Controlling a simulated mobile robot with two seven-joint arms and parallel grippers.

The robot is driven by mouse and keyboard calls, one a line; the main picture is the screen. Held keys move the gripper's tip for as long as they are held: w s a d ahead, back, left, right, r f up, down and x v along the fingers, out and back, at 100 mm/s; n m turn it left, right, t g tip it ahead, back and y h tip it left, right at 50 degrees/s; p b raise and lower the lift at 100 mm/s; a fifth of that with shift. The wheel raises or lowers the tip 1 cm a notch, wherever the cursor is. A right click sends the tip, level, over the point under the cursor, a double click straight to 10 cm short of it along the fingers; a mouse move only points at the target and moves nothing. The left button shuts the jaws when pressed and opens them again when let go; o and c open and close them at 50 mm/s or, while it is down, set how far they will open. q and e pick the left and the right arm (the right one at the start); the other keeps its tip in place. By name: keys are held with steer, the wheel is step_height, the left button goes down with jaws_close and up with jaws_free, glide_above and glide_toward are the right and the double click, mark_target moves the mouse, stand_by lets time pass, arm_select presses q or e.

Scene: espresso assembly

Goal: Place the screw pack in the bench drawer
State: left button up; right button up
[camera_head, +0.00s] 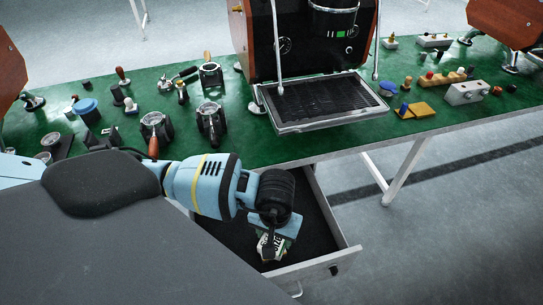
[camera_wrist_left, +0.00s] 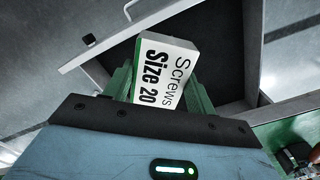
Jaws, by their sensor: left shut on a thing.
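The screw pack (camera_wrist_left: 160,70) is a white box with black lettering reading "Screws Size 20". My left gripper (camera_wrist_left: 160,88) is shut on it, with green fingers on either side of the box. In the head view the left gripper (camera_head: 270,246) points down with the pack (camera_head: 272,249) between its fingers, over the open bench drawer (camera_head: 330,262). The drawer has light metal walls and a dark, empty-looking floor. I cannot tell whether the pack touches the drawer floor. My right gripper is not in view.
The green bench (camera_head: 250,150) stands behind the drawer. It carries an espresso machine (camera_head: 312,100), portafilters (camera_head: 211,120), a blue round item (camera_head: 86,108) and a grey block (camera_head: 465,92). A bench leg (camera_head: 404,172) is right of the drawer. The floor to the right is clear.

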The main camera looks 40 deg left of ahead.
arm_select(q)
steer(key=w+d+f+n+b, duration=0.4)
steer(key=w+f+n+b, duration=0.3)
steer(key=w+f+b, duration=0.6)
steer(key=w+b, duration=0.3)
steer(key=b, duration=0.2)
steer(key=shift+f+n, duration=0.25)
steer(key=shift+n, duration=0.05)
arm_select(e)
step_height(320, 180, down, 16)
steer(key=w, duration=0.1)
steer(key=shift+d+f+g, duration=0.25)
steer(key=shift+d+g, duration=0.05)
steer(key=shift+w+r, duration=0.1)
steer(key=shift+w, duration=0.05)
arm_select(q)
steer(key=b, duration=0.2)
glide_above(310, 241)
steer(key=shift+f, duration=3)
step_height(310, 241, down, 4)
steer(key=shift+r+b, duration=0.1)
steer(key=shift+b, duration=0.4)
steer(key=shift+f, duration=0.2)
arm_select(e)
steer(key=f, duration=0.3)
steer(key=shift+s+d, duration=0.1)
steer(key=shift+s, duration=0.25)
